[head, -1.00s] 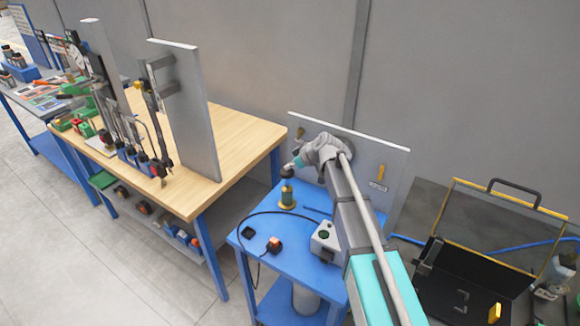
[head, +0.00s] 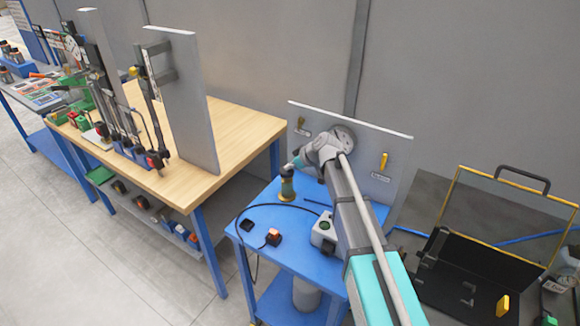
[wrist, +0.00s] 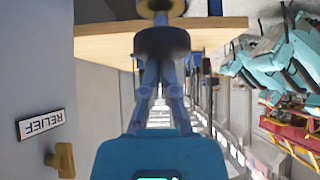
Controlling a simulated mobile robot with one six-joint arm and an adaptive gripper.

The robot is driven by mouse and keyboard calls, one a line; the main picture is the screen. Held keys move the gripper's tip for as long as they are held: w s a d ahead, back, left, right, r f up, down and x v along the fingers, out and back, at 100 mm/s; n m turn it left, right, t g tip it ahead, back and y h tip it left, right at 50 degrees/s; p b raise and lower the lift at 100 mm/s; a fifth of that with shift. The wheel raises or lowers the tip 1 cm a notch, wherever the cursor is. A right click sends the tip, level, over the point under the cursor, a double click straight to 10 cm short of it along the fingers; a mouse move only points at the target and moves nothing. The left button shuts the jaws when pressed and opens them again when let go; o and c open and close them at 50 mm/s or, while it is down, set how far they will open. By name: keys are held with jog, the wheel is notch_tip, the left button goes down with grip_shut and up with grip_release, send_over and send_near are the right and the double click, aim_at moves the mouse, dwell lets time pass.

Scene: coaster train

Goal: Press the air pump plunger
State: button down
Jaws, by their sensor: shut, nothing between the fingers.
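In the wrist view my gripper (wrist: 161,42) is shut with nothing between the fingers.
The blue cart (head: 262,262) also holds a grey box (head: 324,232), an orange switch (head: 273,237) and a black cable. A grey panel (head: 397,165) with a dial and yellow handle stands behind. A wooden workbench (head: 240,125) is left; an open black case (head: 455,285) is right.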

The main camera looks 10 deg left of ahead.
aim_at(290, 171)
jog(key=shift+f, duration=0.6)
jog(key=shift+s, duration=0.1)
jog(key=shift+r, duration=0.15)
notch_tip(290, 171, up, 4)
jog(key=p, duration=0.4)
jog(key=shift+r, duration=0.1)
jog(key=p+v, duration=0.7)
jog(key=v, duration=0.2)
jog(key=shift+d+r, duration=0.2)
jog(key=shift+d, duration=0.15)
dwell(1.4)
notch_tip(290, 171, up, 6)
jog(key=p, duration=0.5)
jog(key=shift+s+f, duration=0.1)
jog(key=shift+f, duration=0.1)
jog(key=shift+a+f, duration=0.15)
jog(key=shift+f, duration=0.05)
